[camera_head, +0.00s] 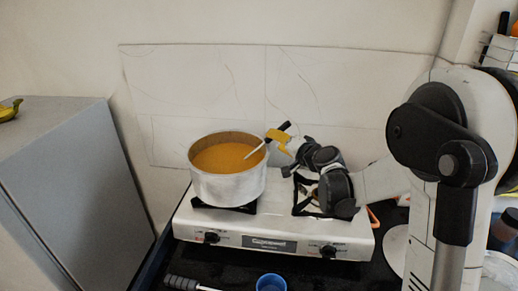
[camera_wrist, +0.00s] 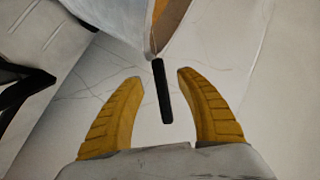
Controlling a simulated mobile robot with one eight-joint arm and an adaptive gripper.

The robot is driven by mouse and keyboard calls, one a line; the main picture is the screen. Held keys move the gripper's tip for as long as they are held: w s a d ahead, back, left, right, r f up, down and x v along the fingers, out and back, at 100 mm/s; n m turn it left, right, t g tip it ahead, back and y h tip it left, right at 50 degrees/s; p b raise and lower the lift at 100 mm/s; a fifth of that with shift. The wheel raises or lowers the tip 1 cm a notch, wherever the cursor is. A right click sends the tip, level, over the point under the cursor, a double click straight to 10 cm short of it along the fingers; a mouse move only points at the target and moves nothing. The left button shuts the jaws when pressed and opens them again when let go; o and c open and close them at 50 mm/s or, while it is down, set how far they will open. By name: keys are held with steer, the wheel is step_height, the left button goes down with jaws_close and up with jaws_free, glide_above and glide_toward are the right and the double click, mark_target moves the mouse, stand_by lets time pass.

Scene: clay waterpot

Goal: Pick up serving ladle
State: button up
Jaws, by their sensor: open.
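The serving ladle (camera_head: 256,149) leans in a metal pot (camera_head: 228,186) of orange soup in the head view. Its bowl is hidden in the soup, and its black handle end sticks out over the pot's right rim. My gripper (camera_head: 279,140) is at the handle, right of the pot, with its yellow fingers partly covering it. In the wrist view my gripper (camera_wrist: 156,80) is open, and the ladle's black handle (camera_wrist: 162,92) shows between the two fingers. I see no finger touching the handle. The pot's edge (camera_wrist: 128,18) is at the top.
The pot stands on the left burner of a silver two-burner stove (camera_head: 268,240). My arm reaches over the right burner. A blue cup (camera_head: 271,283) is at the front, a grey cabinet (camera_head: 65,180) at the left, and a tiled wall (camera_head: 200,95) close behind.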

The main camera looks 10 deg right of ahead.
mark_target(272, 141)
steer(key=x, duration=0.4)
steer(key=shift+d+b, duration=0.1)
steer(key=shift+b, duration=0.3)
steer(key=shift+r, duration=0.1)
jaws_close()
step_height(272, 141, up, 10)
steer(key=p, duration=0.3)
